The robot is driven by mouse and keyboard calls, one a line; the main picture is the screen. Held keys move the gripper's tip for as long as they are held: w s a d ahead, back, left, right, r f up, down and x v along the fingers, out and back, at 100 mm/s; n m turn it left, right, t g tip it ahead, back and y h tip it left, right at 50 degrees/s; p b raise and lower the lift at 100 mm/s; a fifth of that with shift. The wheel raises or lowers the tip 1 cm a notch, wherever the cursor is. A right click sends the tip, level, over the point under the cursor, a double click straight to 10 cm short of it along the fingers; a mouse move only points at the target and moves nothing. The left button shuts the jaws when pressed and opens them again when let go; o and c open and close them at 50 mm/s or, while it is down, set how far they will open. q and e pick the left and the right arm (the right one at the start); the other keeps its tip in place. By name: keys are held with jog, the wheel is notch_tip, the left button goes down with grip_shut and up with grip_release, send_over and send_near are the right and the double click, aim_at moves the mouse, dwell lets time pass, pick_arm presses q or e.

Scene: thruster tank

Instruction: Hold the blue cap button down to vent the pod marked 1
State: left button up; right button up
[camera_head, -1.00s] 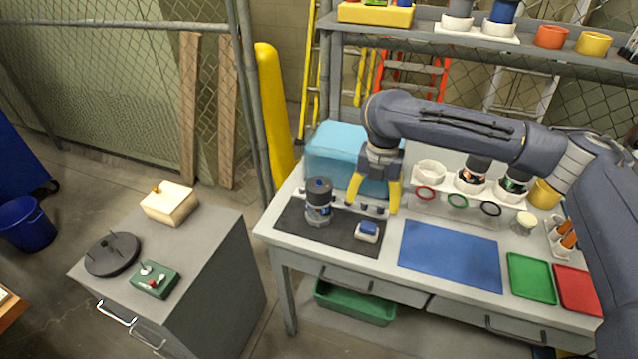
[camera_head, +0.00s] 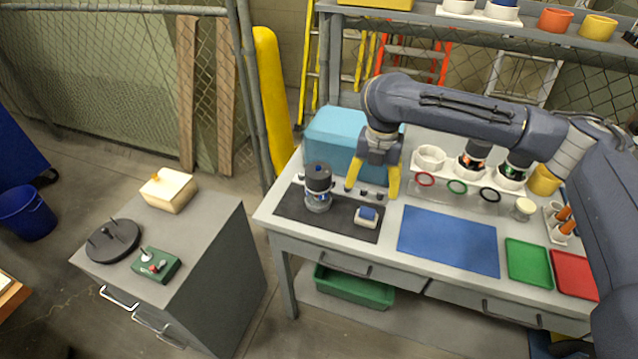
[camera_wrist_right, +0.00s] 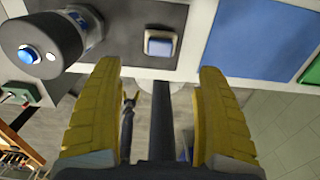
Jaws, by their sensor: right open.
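A dark grey pod (camera_head: 318,188) stands upright on the black mat (camera_head: 291,206) at the left of the workbench. It also shows at the upper left of the right wrist view (camera_wrist_right: 62,32), with a round blue cap button (camera_wrist_right: 28,54) on its end. I cannot read a number on it. My right gripper (camera_head: 371,192) is open and empty, to the right of the pod and apart from it. In the right wrist view its yellow fingers (camera_wrist_right: 157,70) are spread wide with nothing between them. My left gripper is not in view.
A small white block with a blue top (camera_head: 367,216) sits on the mat's right part. Two more pods (camera_head: 472,168) stand in a white rack behind. A teal box (camera_head: 335,136) is behind the gripper. A blue mat (camera_head: 448,240) and green tray (camera_head: 528,262) lie to the right.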

grip_shut()
dwell(0.5)
dwell(1.3)
